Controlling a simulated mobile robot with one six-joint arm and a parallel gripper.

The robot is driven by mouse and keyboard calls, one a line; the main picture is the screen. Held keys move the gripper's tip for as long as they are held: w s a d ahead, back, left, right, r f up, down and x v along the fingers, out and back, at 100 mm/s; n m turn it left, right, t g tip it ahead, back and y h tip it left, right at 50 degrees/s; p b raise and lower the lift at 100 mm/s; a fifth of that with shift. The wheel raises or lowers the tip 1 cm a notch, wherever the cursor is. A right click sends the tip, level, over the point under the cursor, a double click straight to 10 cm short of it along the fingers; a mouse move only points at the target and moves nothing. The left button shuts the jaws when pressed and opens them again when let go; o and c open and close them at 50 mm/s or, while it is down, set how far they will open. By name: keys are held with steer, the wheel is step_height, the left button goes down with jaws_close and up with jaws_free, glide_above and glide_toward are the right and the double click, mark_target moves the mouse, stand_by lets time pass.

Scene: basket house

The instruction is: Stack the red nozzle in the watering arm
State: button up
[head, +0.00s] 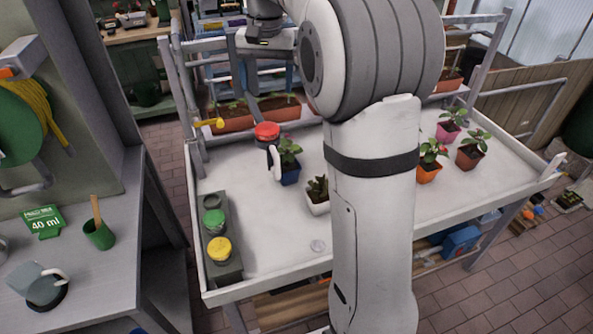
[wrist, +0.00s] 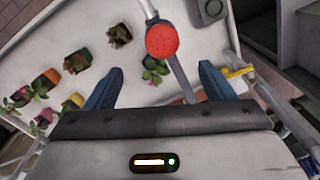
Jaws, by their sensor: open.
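The red nozzle (head: 267,132) is at the end of a grey watering arm (wrist: 178,80), above the left part of the white table. In the wrist view the nozzle (wrist: 162,41) is a round red disc over the arm, near its far end. I cannot tell how firmly it is seated. A white downturned tip (head: 275,165) shows just below it in the head view. My gripper (wrist: 161,69) is open and empty. Its fingers are spread either side of the watering arm, back from the nozzle and apart from it.
A grey holder (head: 225,262) on the table's left edge carries a green nozzle (head: 213,222) and a yellow nozzle (head: 220,250); its far slot (head: 212,200) is empty. A blue-potted plant (head: 288,165) stands close by the nozzle. Several other potted plants stand to the right.

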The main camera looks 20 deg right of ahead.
steer(key=s+f+n+t, duration=0.1)
steer(key=s+f, duration=0.2)
steer(key=s, duration=0.6)
steer(key=s+f+n+t, duration=0.1)
steer(key=s+f, duration=0.3)
steer(key=s, duration=0.5)
steer(key=s+f+n+t, duration=0.1)
steer(key=s+f, duration=0.3)
steer(key=s, duration=0.6)
steer(key=shift+a+f+n, duration=0.15)
steer(key=shift+a+n, duration=0.3)
steer(key=shift+n, duration=0.25)
